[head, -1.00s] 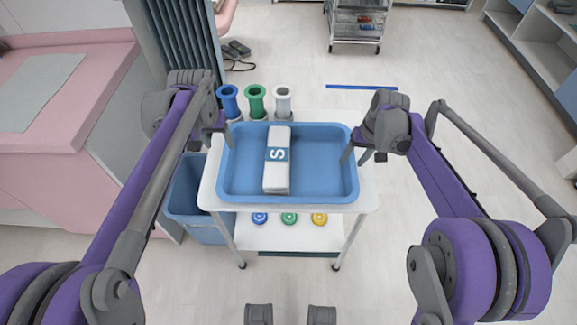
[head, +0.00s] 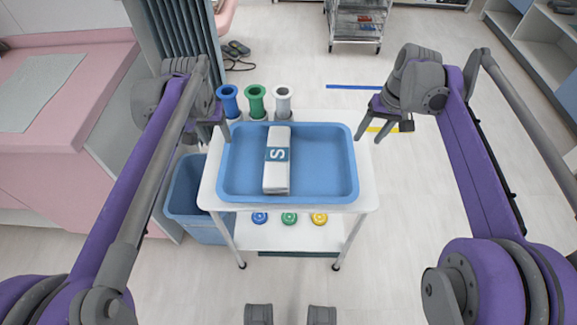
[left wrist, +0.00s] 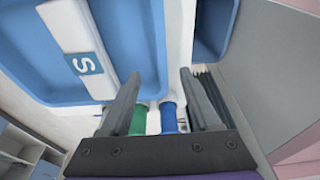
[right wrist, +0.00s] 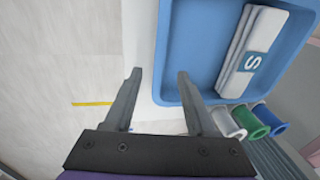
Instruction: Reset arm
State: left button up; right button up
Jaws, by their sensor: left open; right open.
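My left gripper (head: 210,143) is open and empty, above the left side of the cart near the blue tray's (head: 325,197) left edge. In the left wrist view its fingers (left wrist: 158,76) are apart, with the green and blue posts showing between and behind them. My right gripper (head: 368,138) is open and empty, just off the tray's right edge. In the right wrist view its fingers (right wrist: 159,75) are apart with nothing between them. A white packet with an S label (head: 277,175) lies in the left half of the tray.
The tray stands on a white cart (head: 368,197). Blue (head: 229,103), green (head: 256,102) and white (head: 283,103) posts stand behind it. A blue bin (head: 190,210) is at the cart's left, beside a pink couch (head: 70,170).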

jog(key=shift+r, duration=0.2)
dwell(0.4)
